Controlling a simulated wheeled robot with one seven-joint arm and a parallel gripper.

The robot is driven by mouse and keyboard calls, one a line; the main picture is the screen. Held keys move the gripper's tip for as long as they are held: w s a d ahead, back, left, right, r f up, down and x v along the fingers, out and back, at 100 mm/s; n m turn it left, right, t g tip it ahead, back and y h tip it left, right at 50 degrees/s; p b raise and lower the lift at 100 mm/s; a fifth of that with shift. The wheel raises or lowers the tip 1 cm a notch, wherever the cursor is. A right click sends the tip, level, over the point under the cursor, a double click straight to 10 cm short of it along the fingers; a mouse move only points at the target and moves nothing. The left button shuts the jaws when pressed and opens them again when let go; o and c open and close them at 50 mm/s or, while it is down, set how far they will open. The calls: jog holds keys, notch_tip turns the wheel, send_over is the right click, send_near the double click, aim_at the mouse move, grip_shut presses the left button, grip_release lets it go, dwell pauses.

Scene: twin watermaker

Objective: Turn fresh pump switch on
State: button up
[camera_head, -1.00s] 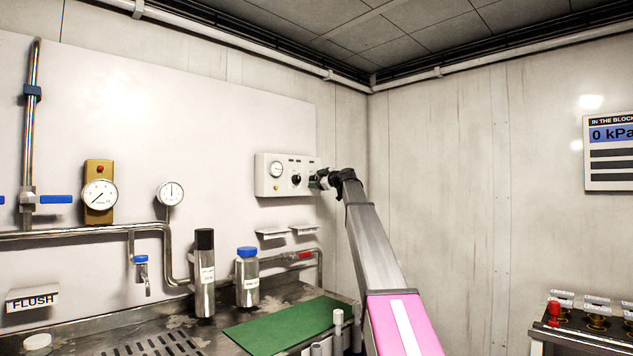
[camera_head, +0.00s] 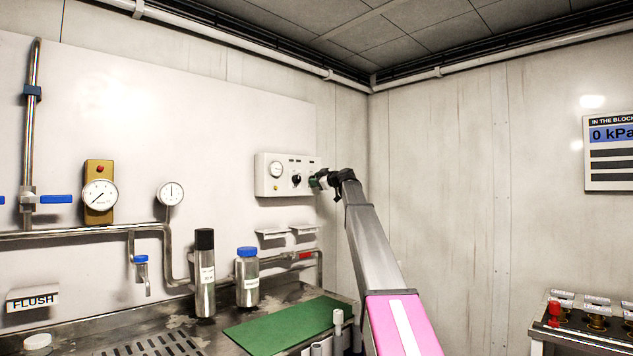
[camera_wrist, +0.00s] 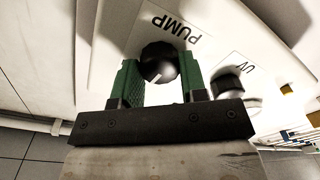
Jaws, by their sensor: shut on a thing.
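The control box (camera_head: 270,174) is a pale panel on the wall, with a round gauge and a black knob (camera_head: 297,180) in plain view. My gripper (camera_head: 317,180) is at the box's right end and hides what is there in the head view. In the wrist view, a round black knob (camera_wrist: 160,58) with a white mark stands between the green fingers of my gripper (camera_wrist: 160,76). My gripper is shut on this knob. The label beside it reads PUMP (camera_wrist: 176,28); the word "fresh" does not show. The knob's exact setting is unclear.
A second dark knob (camera_wrist: 230,86), labelled UV, sits close to the right finger in the wrist view. Small shelves (camera_head: 272,234) are below the box. A bottle with a blue cap (camera_head: 247,277) and a black-capped cylinder (camera_head: 205,275) stand on the counter.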

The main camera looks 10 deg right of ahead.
jog(key=m, duration=1)
jog(key=shift+m, duration=0.4)
dwell(0.4)
jog(key=o, duration=0.9)
jog(key=shift+d, duration=0.1)
jog(key=v, duration=1)
jog(key=shift+s+d+f, duration=0.15)
jog(key=shift+s+f, duration=0.1)
jog(key=shift+s, duration=0.1)
